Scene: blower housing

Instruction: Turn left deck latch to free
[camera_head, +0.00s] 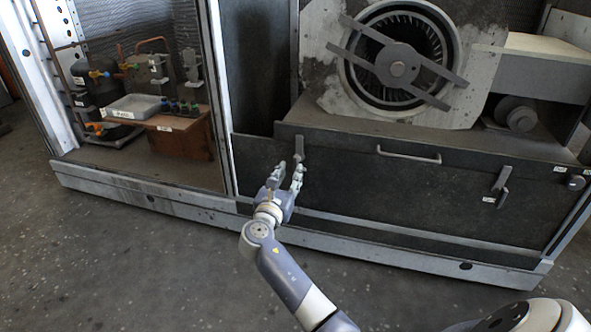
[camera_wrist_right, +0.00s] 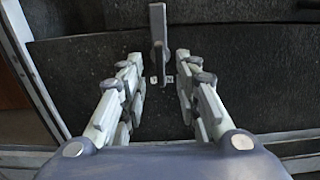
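The left deck latch (camera_head: 299,147) is a grey bar on the upper left of the dark front panel. It stands upright in the head view. The right wrist view also shows the latch (camera_wrist_right: 158,40), upright and ahead of the fingers. My right gripper (camera_head: 287,174) is open just below and in front of the latch, with empty space between its fingers. In the right wrist view my right gripper (camera_wrist_right: 157,75) has the latch's lower end near the gap between its fingertips. I cannot tell whether they touch. My left gripper is not in view.
The dark panel (camera_head: 400,190) has a bar handle (camera_head: 408,154) and a right latch (camera_head: 500,184), which is tilted. Above it is the blower housing (camera_head: 400,62). The left bay holds a grey tray (camera_head: 134,107) and a wooden box (camera_head: 178,137). The floor in front is clear.

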